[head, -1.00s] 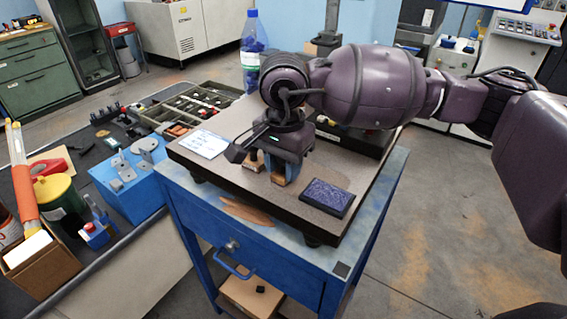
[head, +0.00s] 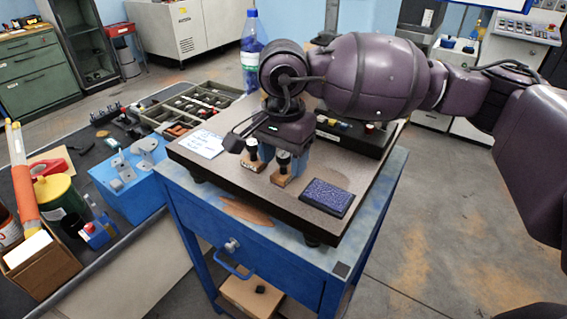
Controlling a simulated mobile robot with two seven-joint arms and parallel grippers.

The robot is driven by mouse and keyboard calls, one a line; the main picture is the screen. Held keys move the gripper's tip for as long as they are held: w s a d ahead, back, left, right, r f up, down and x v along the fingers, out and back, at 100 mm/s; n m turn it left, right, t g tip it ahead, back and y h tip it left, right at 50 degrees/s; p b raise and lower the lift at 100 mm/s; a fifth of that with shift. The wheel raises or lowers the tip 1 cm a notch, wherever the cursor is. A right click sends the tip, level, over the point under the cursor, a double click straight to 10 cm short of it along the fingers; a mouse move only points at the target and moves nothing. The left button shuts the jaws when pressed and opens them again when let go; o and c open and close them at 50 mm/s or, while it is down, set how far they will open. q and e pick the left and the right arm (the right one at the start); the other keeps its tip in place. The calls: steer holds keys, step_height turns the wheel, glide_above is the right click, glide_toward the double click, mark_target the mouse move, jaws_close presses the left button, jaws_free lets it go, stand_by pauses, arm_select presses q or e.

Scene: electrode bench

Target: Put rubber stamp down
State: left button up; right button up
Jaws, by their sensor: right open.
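Two rubber stamps with wooden bases and black handles stand upright on the dark-edged board. One stamp (head: 282,169) is nearer the middle, and the other stamp (head: 250,158) is just to its left. My right gripper (head: 298,160) is open, right behind the nearer stamp. The stamps partly hide its blue fingers, and I cannot tell whether they touch a stamp. My left gripper is not in view.
A blue-purple ink pad (head: 327,197) lies to the right of the stamps. A white card (head: 201,144) lies at the left. A water bottle (head: 252,50) stands behind. The board (head: 225,177) has free room at its front.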

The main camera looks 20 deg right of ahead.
mark_target(284, 155)
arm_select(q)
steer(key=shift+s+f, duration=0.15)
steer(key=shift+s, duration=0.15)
arm_select(e)
step_height(284, 155, up, 10)
steer(key=shift+r, duration=0.1)
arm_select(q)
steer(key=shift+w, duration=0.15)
